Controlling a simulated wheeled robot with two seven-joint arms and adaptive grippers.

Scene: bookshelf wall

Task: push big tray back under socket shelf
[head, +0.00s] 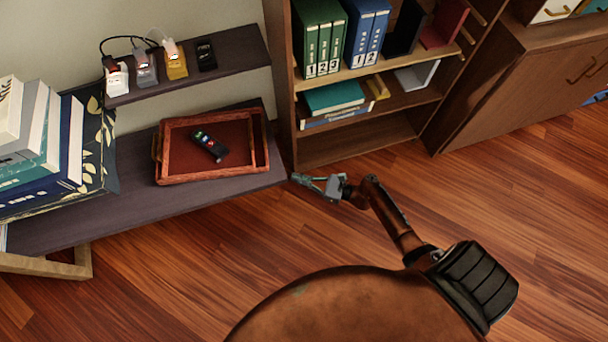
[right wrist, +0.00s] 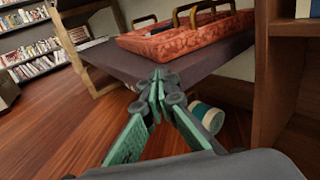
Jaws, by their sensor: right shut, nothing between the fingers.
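The big tray (head: 212,178) is reddish wood with a handle at each end. It sits on the lower dark shelf (head: 150,212), in front of and below the socket shelf (head: 232,58). A dark remote-like device (head: 209,146) with coloured buttons lies in it. My right gripper (head: 298,179) is just off the right front corner of the lower shelf, apart from the tray. In the right wrist view its fingers (right wrist: 158,82) are closed together and empty, with the tray (right wrist: 185,40) beyond them. My left gripper is not in view.
The socket shelf carries several plugged chargers (head: 146,68) and a black device (head: 206,54). Stacked books (head: 30,140) stand left of the tray. A bookcase (head: 355,150) rises close to the right. The floor in front is clear.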

